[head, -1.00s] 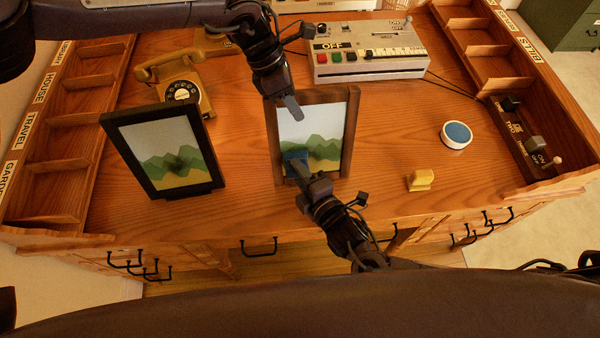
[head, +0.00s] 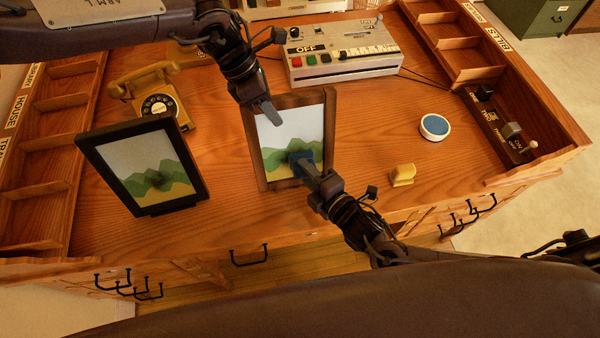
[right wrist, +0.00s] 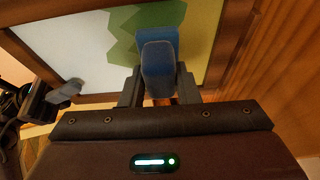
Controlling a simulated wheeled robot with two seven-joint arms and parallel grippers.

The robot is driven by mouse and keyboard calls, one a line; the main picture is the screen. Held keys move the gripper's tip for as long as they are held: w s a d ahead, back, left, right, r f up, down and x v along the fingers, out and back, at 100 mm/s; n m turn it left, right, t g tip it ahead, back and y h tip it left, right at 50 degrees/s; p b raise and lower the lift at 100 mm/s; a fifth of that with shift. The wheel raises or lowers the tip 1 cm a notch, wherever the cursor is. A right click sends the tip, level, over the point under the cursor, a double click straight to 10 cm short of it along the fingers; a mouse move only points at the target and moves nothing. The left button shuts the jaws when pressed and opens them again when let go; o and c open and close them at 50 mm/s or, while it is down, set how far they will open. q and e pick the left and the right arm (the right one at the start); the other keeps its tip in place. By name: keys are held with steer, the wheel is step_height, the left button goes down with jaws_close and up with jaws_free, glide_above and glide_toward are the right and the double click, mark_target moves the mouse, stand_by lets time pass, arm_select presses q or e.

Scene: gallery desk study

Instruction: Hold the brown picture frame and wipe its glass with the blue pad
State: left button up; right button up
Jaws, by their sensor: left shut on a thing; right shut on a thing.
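The brown picture frame (head: 328,130) stands tilted back on the desk, with a green hill picture behind its glass. My right gripper (head: 312,172) is shut on the blue pad (head: 303,159), at the lower right part of the glass. The pad (right wrist: 158,65) covers part of the picture; whether it touches the glass is hard to tell.
A black picture frame (head: 200,174) with a similar smudged picture stands left. A yellow telephone (head: 150,90) is behind it. A control box (head: 340,65) stands at the back. A round blue-topped tin (head: 434,127) and small yellow block (head: 402,174) lie right. Compartment trays line both sides.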

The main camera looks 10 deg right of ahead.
steer(key=shift+d, duration=1.1)
steer(key=shift+a, duration=4)
arm_select(q)
steer(key=shift+s, duration=0.1)
arm_select(e)
steer(key=shift+w+r, duration=0.1)
steer(key=shift+r, duration=0.15)
steer(key=shift+d+r, duration=0.1)
steer(key=shift+d, duration=0.6)
arm_select(q)
steer(key=shift+f, duration=0.1)
arm_select(e)
steer(key=shift+d, duration=3.3)
steer(key=a, duration=0.8)
